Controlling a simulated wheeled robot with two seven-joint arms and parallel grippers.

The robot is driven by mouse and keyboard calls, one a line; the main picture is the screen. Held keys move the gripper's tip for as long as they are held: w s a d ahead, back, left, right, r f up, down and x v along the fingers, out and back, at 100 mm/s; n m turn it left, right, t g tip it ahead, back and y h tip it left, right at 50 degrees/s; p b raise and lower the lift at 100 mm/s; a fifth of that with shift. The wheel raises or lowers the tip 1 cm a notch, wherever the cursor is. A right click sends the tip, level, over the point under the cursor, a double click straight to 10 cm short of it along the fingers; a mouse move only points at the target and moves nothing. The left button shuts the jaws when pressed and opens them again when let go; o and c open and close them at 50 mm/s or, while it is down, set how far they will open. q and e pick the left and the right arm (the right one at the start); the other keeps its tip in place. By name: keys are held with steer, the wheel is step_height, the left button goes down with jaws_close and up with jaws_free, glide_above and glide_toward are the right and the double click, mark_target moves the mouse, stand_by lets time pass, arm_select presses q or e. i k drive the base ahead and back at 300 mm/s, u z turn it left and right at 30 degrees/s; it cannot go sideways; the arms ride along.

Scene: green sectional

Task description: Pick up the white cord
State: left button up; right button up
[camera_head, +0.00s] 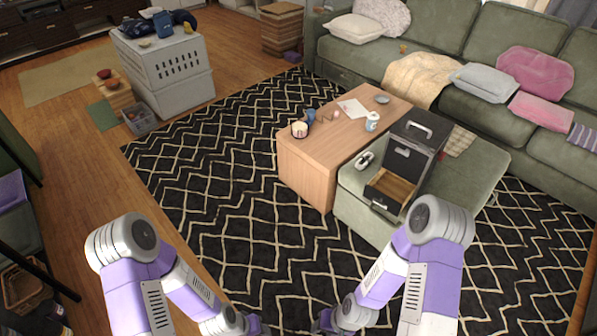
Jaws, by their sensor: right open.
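A small white item (364,160), which may be the white cord, lies on the green ottoman (350,187) beside the wooden table; it is too small to be sure. My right gripper (322,325) is at the bottom edge of the picture, low over the rug, open and well apart from that item. My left gripper (258,327) is also at the bottom edge, left of the right one, mostly cut off, so its jaws cannot be made out.
A black box with an open wooden drawer (392,186) stands on the ottoman. The wooden table (310,172) bears a mug (372,121), a small tub (299,129) and paper. A green sofa (450,37) stands behind. The patterned rug (215,165) is clear between me and the table.

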mark_target(363, 159)
steer(key=u, duration=0.7)
steer(key=i, duration=0.45)
steer(key=z, duration=0.55)
steer(key=i, duration=1.75)
steer(key=z, duration=1.7)
steer(key=i, duration=0.7)
steer(key=z, duration=0.65)
